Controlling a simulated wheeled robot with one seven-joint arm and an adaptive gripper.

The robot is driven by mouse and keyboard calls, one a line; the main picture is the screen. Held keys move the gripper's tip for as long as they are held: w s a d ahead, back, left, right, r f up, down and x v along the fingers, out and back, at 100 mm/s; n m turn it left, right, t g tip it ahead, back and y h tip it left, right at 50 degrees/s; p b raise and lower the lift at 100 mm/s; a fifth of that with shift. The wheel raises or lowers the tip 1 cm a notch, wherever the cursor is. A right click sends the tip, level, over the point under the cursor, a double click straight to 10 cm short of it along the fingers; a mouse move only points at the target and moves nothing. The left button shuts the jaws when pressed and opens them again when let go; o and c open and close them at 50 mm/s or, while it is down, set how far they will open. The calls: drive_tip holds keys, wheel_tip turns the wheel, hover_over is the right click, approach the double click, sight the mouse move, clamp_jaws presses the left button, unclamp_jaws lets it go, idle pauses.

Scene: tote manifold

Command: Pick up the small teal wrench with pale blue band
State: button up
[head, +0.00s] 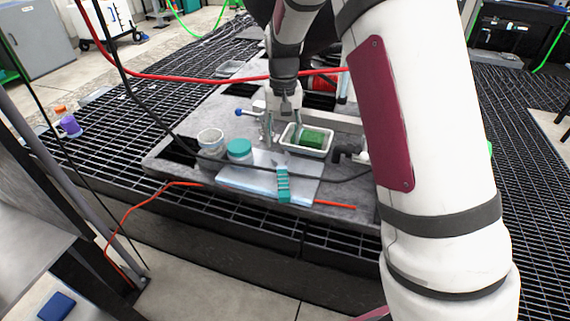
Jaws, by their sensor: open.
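A small teal object with paler bands (283,185) lies across the front part of a pale blue-white sheet (240,180). It is the only thing in view that fits the teal wrench, but it is too small to make out jaws or a single band. My gripper (282,137) points down behind it, at the left end of a white tray (324,152). Its fingers are apart with nothing seen between them. The gripper is apart from the teal object in the picture.
A teal-lidded jar (239,149) and a white tub (211,139) stand left of my gripper. A green block (312,138) lies in the tray. A red hose (180,78) and a black cable (125,92) cross the view. Dark floor grating (120,135) surrounds the grey slab.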

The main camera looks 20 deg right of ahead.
wheel_tip(320, 180, down, 3)
drive_tip(key=w, duration=0.2)
drive_tip(key=b, duration=0.2)
hover_over(282, 171)
drive_tip(key=f, duration=0.7)
drive_tip(key=shift+s+d+f, duration=0.25)
drive_tip(key=shift+s, duration=0.1)
drive_tip(key=shift+w+a+f+b, duration=0.15)
drive_tip(key=shift+w+f+b, duration=0.05)
drive_tip(key=shift+f, duration=1.3)
drive_tip(key=shift+w+a+f+b, duration=0.1)
drive_tip(key=shift+w+f+b, duration=0.05)
drive_tip(key=shift+f, duration=1.35)
drive_tip(key=shift+r, duration=0.1)
clamp_jaws()
